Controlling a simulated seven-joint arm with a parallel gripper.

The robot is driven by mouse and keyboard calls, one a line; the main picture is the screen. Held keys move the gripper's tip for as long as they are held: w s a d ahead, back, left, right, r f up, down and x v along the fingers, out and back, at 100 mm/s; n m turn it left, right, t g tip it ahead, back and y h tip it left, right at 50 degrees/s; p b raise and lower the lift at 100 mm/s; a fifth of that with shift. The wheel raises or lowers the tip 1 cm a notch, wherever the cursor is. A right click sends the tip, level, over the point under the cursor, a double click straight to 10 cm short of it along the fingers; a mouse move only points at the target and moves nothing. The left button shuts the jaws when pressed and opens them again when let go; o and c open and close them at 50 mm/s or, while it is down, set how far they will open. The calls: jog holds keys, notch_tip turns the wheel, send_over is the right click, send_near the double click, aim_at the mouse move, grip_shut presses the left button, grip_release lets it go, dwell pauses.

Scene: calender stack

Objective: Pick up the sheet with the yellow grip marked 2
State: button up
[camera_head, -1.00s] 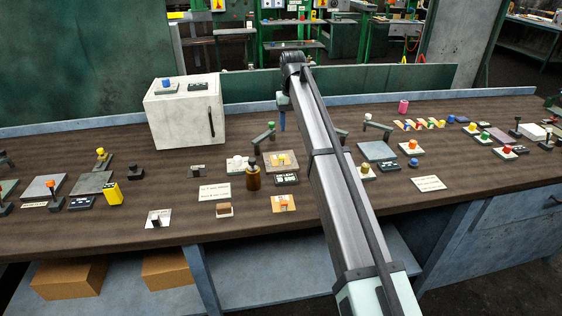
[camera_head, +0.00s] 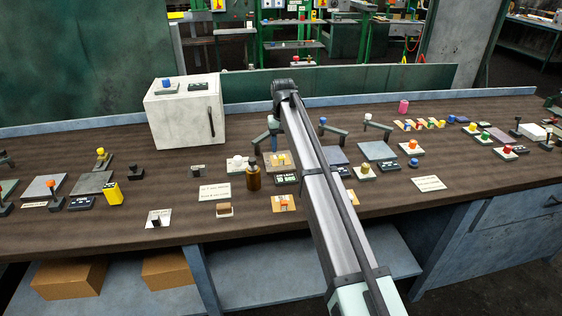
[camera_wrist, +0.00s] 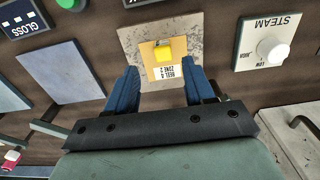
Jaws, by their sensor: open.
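The yellow grip (camera_wrist: 162,52) stands on a small yellow-orange sheet (camera_wrist: 179,46) with a white label reading REEL A ZONE 2. The sheet lies on a grey speckled plate (camera_wrist: 131,36). My gripper (camera_wrist: 162,76) is open and empty, with a blue finger on either side of the label's end of the sheet. In the head view my gripper (camera_head: 273,143) hangs over the bench near the plate. Its height above the sheet is hard to tell.
A white STEAM knob (camera_wrist: 273,51) is right of the plate in the wrist view. A brown bottle (camera_head: 253,178), a timer box (camera_head: 286,179) and an orange-gripped sheet (camera_head: 284,202) stand nearby. A white cabinet (camera_head: 185,113) is at the back left.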

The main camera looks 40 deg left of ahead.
aim_at(280, 157)
jog(key=shift+a+f, duration=0.2)
jog(key=shift+f, duration=1.05)
jog(key=shift+a+f, duration=0.15)
jog(key=shift+f, duration=1.05)
grip_shut()
